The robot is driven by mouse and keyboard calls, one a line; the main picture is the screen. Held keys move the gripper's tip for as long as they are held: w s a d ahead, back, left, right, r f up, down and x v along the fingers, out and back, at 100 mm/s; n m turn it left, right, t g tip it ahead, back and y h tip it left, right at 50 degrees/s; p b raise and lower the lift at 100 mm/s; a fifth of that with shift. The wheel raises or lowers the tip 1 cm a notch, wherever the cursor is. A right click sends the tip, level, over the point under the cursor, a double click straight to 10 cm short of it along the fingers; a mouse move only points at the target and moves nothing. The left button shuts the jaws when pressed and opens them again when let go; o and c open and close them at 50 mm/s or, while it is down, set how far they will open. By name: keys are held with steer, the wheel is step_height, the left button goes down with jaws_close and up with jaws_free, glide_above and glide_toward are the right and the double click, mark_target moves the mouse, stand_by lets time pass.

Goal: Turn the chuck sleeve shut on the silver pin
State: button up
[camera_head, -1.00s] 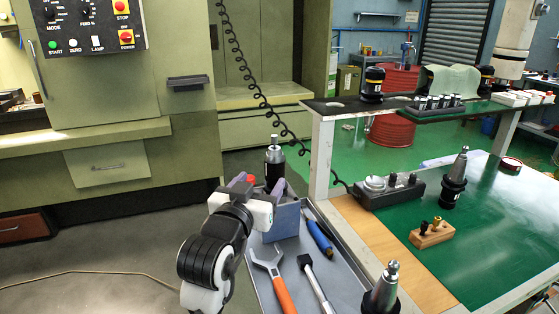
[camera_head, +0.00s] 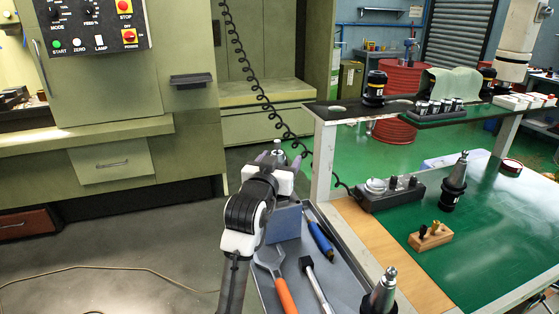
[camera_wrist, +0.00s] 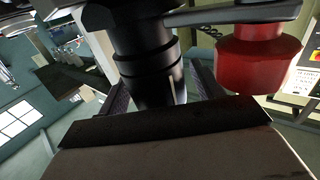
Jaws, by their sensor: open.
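The chuck is a black cylindrical holder, mostly hidden behind my gripper in the head view. A silver pin-like tip (camera_head: 277,146) stands up above the fingers there. In the wrist view the chuck's dark ringed body (camera_wrist: 146,62) fills the middle, with one finger on each side. My gripper (camera_head: 280,160) is open around the chuck, also in the wrist view (camera_wrist: 160,84). Whether either finger touches the sleeve cannot be told. The chuck's lower end is hidden behind my gripper's body.
A blue block (camera_head: 285,222) stands below my gripper on a grey tray. An orange-handled wrench (camera_head: 281,287), a blue tool (camera_head: 320,240) and a hammer-like tool (camera_head: 318,286) lie there. A coiled cord (camera_head: 262,98) hangs behind. A red cylinder (camera_wrist: 258,62) is close by in the wrist view.

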steer(key=shift+c, duration=0.5)
steer(key=c, duration=0.9)
steer(key=shift+f+m+h+b, duration=0.1)
steer(key=shift+m+h+b, duration=0.2)
steer(key=shift+h+b, duration=0.15)
steer(key=shift+d+f+m+g+h+b, duration=0.1)
steer(key=shift+m+g+h+b, duration=0.5)
steer(key=shift+h, duration=0.25)
steer(key=m+g+h+b, duration=0.1)
steer(key=h, duration=0.1)
steer(key=m+g+h+b, duration=0.2)
steer(key=shift+s+d, duration=0.2)
steer(key=m+g+h+b, duration=0.1)
steer(key=m+g, duration=0.1)
steer(key=m+g+h, duration=0.2)
steer(key=shift+s+d+g+h+b, duration=0.2)
steer(key=shift+g+h+b, duration=0.1)
steer(key=shift+b, duration=0.1)
steer(key=shift+s+r+m+g+h, duration=0.15)
steer(key=shift+m+g+h, duration=0.3)
steer(key=shift+m+g, duration=0.6)
steer(key=shift+s+r+m+g+h, duration=0.1)
steer(key=shift+m+g+h, duration=0.45)
steer(key=shift+g, duration=0.9)
